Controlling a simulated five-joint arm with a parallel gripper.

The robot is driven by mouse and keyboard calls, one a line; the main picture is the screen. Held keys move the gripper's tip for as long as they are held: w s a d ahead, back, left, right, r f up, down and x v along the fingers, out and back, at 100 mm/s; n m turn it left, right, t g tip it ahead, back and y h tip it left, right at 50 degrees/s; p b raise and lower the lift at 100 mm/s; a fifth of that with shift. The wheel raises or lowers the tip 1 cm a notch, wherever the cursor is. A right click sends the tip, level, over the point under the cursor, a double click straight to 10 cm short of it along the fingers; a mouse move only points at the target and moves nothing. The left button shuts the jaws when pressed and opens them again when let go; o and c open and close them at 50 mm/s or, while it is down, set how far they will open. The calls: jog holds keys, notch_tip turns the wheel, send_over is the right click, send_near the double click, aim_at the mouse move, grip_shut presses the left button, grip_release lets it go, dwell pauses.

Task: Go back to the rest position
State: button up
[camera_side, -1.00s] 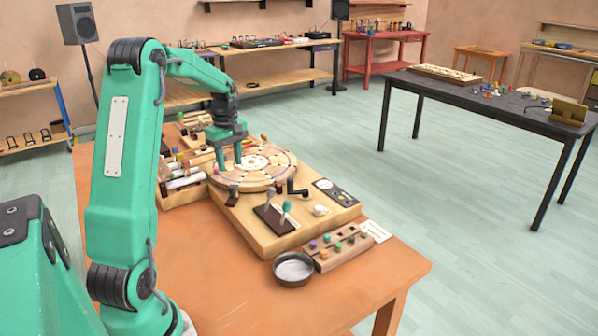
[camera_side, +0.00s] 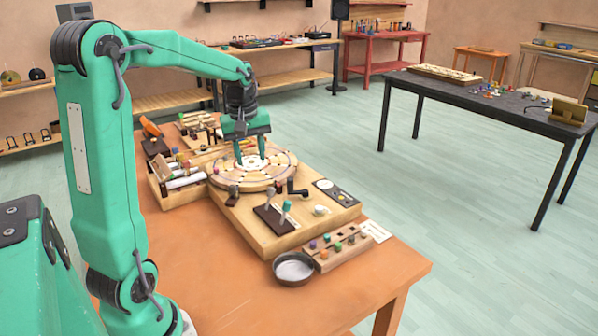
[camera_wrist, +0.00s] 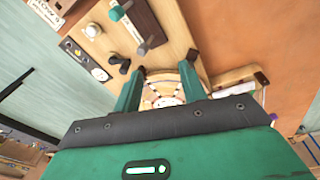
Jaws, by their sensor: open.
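My gripper (camera_side: 251,160) is open and empty. Its two green fingers point down over the round wooden disc (camera_side: 278,178) with a pale centre. In the side view the fingertips look just above the disc or touching it; I cannot tell which. In the wrist view my gripper (camera_wrist: 158,85) shows its two fingers spread apart, with the disc's pale centre (camera_wrist: 163,101) between and beyond them. Nothing is held between the fingers.
The disc sits on a wooden board (camera_side: 256,238) on the orange table (camera_side: 235,295). Close by are a dark stand with pegs (camera_side: 275,216), a peg block (camera_side: 335,248), a round metal dish (camera_side: 294,269) and a tool box (camera_side: 178,188). The table's front left is clear.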

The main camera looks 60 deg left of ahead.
jog(key=s+d+m+t, duration=0.1)
jog(key=s+d+m, duration=0.3)
jog(key=d, duration=0.3)
jog(key=s+d+r+m+t, duration=0.1)
jog(key=s+d+m, duration=0.3)
jog(key=d, duration=0.3)
jog(key=s+d+r+m+t, duration=0.1)
jog(key=s+d+m+t, duration=0.1)
jog(key=s+d+m, duration=0.2)
jog(key=d+m, duration=0.2)
jog(key=d, duration=0.2)
jog(key=shift+s+r+m+h, duration=0.2)
jog(key=shift+m+h, duration=0.1)
jog(key=shift+h, duration=0.1)
